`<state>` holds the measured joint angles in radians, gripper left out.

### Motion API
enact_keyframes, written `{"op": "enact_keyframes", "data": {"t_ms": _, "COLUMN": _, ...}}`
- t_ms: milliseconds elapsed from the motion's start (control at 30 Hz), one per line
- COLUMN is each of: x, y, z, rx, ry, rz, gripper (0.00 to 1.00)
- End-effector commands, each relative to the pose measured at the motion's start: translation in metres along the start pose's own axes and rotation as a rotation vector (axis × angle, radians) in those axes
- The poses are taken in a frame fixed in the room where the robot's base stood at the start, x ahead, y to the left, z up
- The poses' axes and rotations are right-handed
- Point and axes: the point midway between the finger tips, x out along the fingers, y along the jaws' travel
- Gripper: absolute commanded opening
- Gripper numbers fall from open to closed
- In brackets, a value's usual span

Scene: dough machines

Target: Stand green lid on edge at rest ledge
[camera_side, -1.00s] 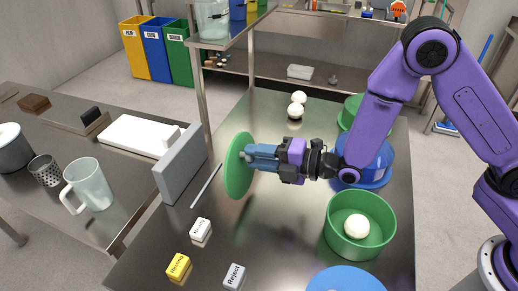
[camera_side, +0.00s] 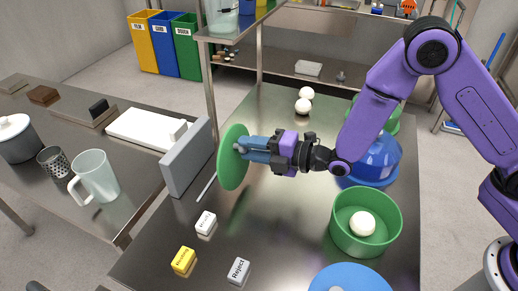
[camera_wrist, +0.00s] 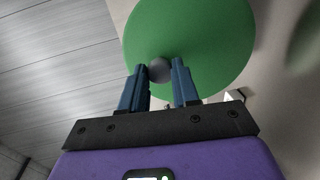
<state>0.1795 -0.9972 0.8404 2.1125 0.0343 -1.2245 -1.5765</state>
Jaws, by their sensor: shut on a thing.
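The green lid (camera_side: 233,165) is a flat round disc with a small grey knob (camera_wrist: 159,70). In the side view it stands on edge, nearly vertical, just right of the grey upright panel (camera_side: 187,158). I cannot tell whether its lower rim touches the table or the panel. My gripper (camera_side: 245,147) comes from the right with its blue fingers shut on the knob; the wrist view also shows the fingers (camera_wrist: 160,78) on either side of it. A thin pale strip (camera_side: 207,187), perhaps the rest ledge, lies on the table by the panel, partly hidden behind the lid.
A green bowl (camera_side: 341,239) holding a white dough ball (camera_side: 362,223) stands at right. A blue lid (camera_side: 345,282) lies at the front. White (camera_side: 206,223), yellow (camera_side: 183,261) and "Reject" (camera_side: 238,271) blocks sit front left. A blue-lidded container (camera_side: 378,163) stands behind my arm.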

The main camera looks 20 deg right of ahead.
Motion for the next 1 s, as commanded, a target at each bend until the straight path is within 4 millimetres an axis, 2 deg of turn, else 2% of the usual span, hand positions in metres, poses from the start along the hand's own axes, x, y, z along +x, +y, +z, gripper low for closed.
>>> {"op": "enact_keyframes", "data": {"t_ms": 1000, "x": 0.061, "y": 0.007, "z": 0.0, "rx": 0.0, "ry": 0.0, "rz": 0.002, "gripper": 0.0}}
